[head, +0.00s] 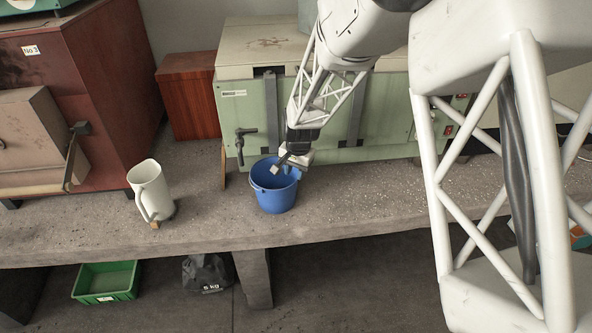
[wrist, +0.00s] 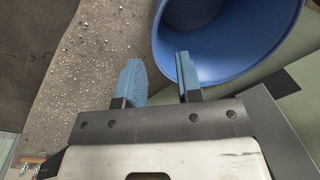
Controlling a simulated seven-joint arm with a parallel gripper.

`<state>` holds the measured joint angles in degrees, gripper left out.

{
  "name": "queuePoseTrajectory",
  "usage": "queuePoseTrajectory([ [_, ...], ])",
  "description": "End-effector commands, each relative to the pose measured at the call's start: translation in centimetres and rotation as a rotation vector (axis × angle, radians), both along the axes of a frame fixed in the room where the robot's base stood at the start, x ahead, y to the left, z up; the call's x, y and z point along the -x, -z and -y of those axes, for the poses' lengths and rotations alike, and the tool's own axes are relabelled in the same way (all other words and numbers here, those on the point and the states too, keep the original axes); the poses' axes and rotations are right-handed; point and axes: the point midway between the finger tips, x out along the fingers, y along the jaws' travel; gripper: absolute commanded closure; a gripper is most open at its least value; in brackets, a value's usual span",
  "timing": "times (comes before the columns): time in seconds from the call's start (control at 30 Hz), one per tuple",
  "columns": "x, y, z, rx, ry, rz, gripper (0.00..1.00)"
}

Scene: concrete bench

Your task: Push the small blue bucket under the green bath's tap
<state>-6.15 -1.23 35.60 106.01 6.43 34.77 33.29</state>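The small blue bucket (head: 272,198) stands upright on the bench in front of the green bath (head: 300,112). The bath's dark tap (head: 243,140) sticks out of its front at the left, behind and to the left of the bucket. My gripper (head: 283,163) is at the bucket's top, by its rim. In the wrist view, the bucket (wrist: 225,70) fills the upper right. My gripper (wrist: 160,82) is open there, its blue fingers apart. The right finger overlaps the bucket's rim and the left one shows over bare bench. I cannot tell whether either touches the bucket.
A pale jug (head: 150,190) stands on the concrete bench (head: 90,235) to the left, near the front edge. A thin wooden piece (head: 223,167) stands left of the tap. A red-brown cabinet (head: 90,90) is at far left. Bench between jug and bucket is clear.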

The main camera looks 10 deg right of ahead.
Motion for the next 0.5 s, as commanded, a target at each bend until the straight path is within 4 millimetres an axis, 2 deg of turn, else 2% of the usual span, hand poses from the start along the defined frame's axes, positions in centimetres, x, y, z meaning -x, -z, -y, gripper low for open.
queuePoseTrajectory([
  [0.2, -0.25, 0.08, 0.36, -0.013, 0.077, -0.024, 0.67],
  [0.5, -0.26, 0.09, 0.37, -0.014, 0.079, -0.026, 0.67],
])
